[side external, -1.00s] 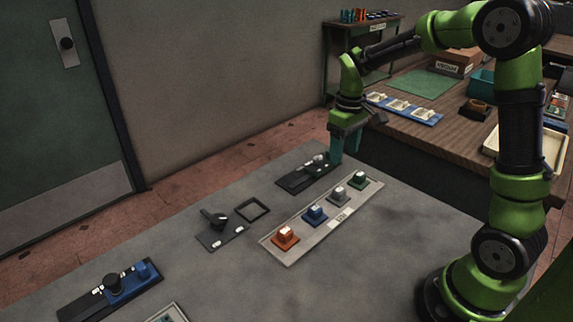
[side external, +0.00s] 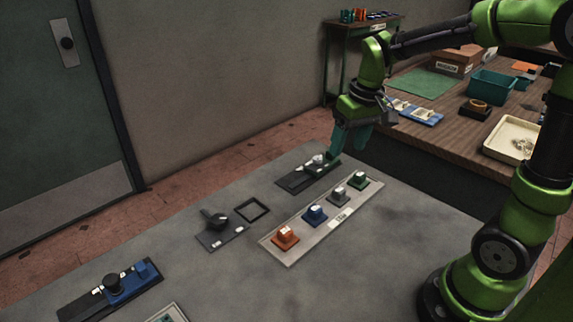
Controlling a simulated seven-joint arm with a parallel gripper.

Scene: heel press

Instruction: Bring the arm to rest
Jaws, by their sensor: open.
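My gripper (side external: 350,142) hangs over the far right part of the grey table (side external: 370,245), just above and to the right of a dark plate (side external: 305,177) with a small pale-topped fixture on it. Its teal fingers point down and look empty. They overlap the plate's far end in the picture, and I cannot tell how large the gap is. My green and black arm reaches in from the right side.
A pale strip (side external: 352,222) holds orange, blue, grey and green blocks. A black lever plate (side external: 216,228), a black square frame (side external: 252,210) and a blue press (side external: 125,283) stand to the left. A brown bench (side external: 455,130) carries a teal bin (side external: 492,88) and a cream tray (side external: 512,141).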

